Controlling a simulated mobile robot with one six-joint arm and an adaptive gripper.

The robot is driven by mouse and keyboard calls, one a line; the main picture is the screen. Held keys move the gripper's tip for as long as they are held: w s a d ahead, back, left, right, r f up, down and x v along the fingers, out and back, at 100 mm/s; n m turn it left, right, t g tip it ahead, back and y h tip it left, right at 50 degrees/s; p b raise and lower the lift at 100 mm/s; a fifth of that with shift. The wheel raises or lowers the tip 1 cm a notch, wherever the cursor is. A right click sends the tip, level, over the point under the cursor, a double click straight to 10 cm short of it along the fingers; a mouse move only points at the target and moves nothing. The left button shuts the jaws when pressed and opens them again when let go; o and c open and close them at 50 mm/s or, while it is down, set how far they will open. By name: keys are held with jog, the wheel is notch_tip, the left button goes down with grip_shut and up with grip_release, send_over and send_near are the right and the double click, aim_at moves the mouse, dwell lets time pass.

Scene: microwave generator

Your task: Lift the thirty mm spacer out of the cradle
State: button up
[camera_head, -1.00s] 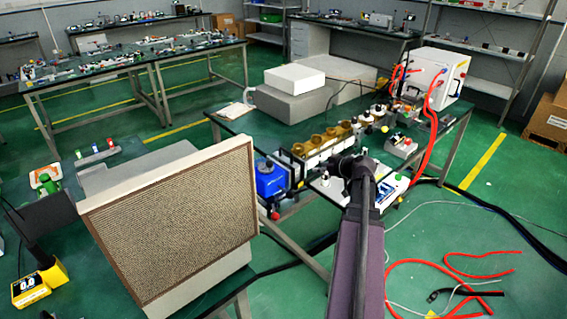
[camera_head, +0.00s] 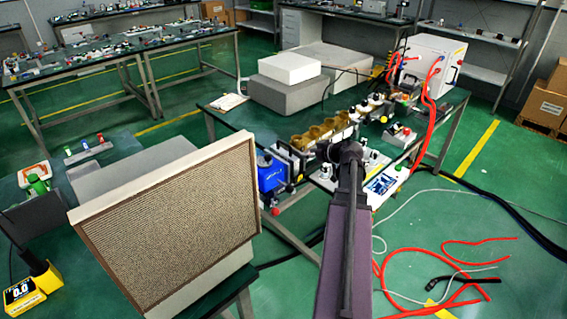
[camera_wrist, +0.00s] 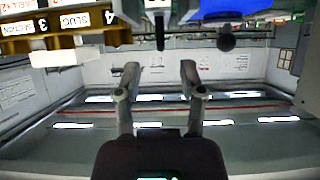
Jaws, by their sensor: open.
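My gripper shows in the wrist view (camera_wrist: 158,80) with its two fingers apart and nothing between them. In the head view the end of my arm (camera_head: 340,152) is over the near edge of the middle bench, beside the brass-coloured parts. I cannot pick out the thirty mm spacer or its cradle for certain. In the wrist view a brass-coloured block (camera_wrist: 55,42) with labels reading "SLUG", "3" and "4" is at the upper left, beyond the fingers. A blue object (camera_wrist: 225,8) and a dark round knob (camera_wrist: 226,41) are at the upper right. The fingertips appear clear of them.
A blue box (camera_head: 270,172) stands at the bench's left end, near my arm. A large tan honeycomb panel (camera_head: 165,220) stands in front at the left. A white cabinet (camera_head: 428,62) with red hoses is at the back right. Red hoses (camera_head: 420,270) lie on the floor.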

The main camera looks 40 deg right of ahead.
aim_at(289, 154)
jog(key=shift+b+x, duration=1.9)
jog(key=shift+x, duration=2.2)
jog(key=shift+d+f, duration=0.1)
jog(key=shift+f, duration=0.1)
jog(key=b+x, duration=0.2)
jog(key=x, duration=0.1)
jog(key=shift+w+f, duration=0.15)
jog(key=shift+f, duration=0.05)
jog(key=shift+b+x, duration=0.3)
jog(key=shift+x, duration=0.5)
jog(key=shift+r, duration=0.15)
grip_shut()
